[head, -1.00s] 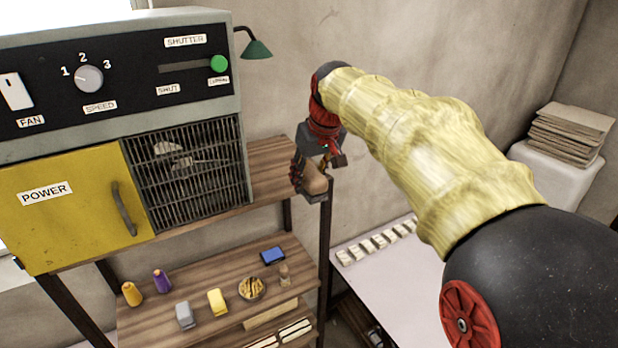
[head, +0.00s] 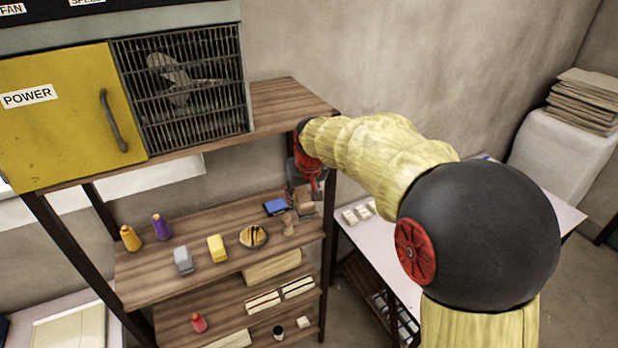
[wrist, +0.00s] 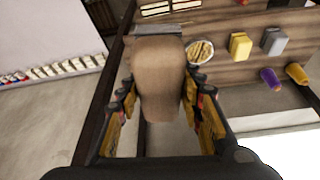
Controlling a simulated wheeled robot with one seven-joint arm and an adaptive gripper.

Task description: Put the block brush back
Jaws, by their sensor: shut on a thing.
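The block brush (wrist: 158,82), a brown wooden block with a grey face at its far end, sits between the fingers of my gripper (wrist: 158,100) in the wrist view. The fingers are shut on its sides. In the head view my gripper (head: 307,190) is at the right end of the middle wooden shelf (head: 150,288), with the brush (head: 307,209) partly hidden under it. I cannot tell whether the brush touches the shelf.
A dark shelf post (head: 328,240) is close on the right.

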